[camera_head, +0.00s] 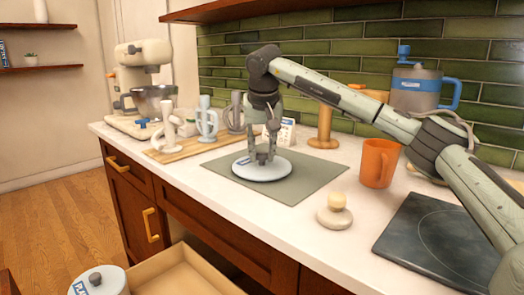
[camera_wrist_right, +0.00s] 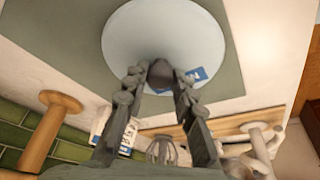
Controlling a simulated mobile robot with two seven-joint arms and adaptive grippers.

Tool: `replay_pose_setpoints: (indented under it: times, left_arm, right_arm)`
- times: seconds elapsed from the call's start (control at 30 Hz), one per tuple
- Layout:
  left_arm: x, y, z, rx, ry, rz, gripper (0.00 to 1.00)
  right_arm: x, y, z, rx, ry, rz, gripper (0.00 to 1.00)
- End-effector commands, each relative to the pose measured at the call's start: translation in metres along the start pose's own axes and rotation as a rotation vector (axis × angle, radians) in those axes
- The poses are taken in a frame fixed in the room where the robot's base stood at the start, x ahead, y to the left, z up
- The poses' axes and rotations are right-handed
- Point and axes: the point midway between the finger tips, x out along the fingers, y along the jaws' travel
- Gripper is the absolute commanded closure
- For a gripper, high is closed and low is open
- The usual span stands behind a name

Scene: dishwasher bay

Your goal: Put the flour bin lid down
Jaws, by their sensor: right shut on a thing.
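The flour bin lid (camera_head: 277,172) is a round white disc with a blue label near its edge. It is level over the grey-green mat (camera_head: 304,184), on it or just above it; I cannot tell which. My right gripper (camera_head: 262,158) points down from above and is shut on the lid's dark knob. In the right wrist view, the two fingertips (camera_wrist_right: 161,78) close around the knob in front of the white lid (camera_wrist_right: 150,35). My left gripper is not in view.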

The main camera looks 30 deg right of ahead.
Motion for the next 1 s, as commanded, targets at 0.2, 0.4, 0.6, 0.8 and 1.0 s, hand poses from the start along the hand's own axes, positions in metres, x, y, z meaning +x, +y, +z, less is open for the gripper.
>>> replay_pose_setpoints:
  times: [0.2,0.4,0.6,0.8,1.0]
  left_arm:
    - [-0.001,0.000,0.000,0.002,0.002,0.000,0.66]
    - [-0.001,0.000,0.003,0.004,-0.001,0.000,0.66]
    - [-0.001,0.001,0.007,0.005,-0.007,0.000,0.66]
    - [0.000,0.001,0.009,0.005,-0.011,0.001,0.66]
    - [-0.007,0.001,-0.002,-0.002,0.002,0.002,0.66]
  right_arm:
    - [0.003,0.000,0.001,0.000,0.000,0.000,1.00]
    - [0.002,0.000,0.001,0.000,0.000,0.000,0.53]
    - [0.002,0.000,0.001,0.000,0.000,0.000,0.53]
    - [-0.010,-0.001,-0.001,0.000,0.001,-0.002,0.53]
    - [-0.050,-0.001,-0.001,-0.001,0.004,-0.003,0.53]
